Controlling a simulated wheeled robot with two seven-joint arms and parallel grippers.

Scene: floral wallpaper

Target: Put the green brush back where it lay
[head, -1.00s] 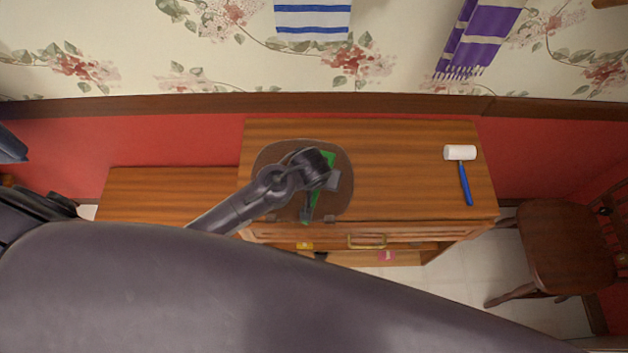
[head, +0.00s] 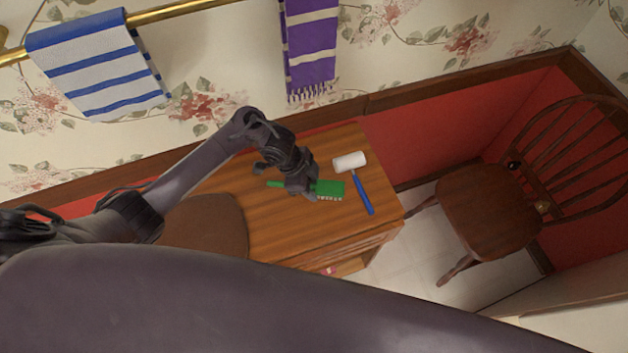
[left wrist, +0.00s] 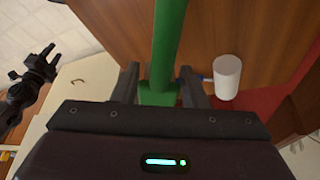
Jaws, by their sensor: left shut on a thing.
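The green brush (head: 329,188) is in my left gripper (head: 304,188), over the right part of the wooden table (head: 285,230). Its bristles show along its lower edge and its thin handle sticks out to the left. In the left wrist view its green shaft (left wrist: 168,45) runs between the two fingers, which are shut on it. I cannot tell whether the brush touches the tabletop. A dark gripper, seemingly my right one (left wrist: 40,66), shows at the left of the left wrist view; its jaw state is unclear.
A paint roller with a white head (head: 350,162) and blue handle (head: 362,192) lies just right of the brush. A round brown mat (head: 205,228) lies at the table's left. A wooden chair (head: 490,208) stands right. Striped towels (head: 98,65) hang on the wall.

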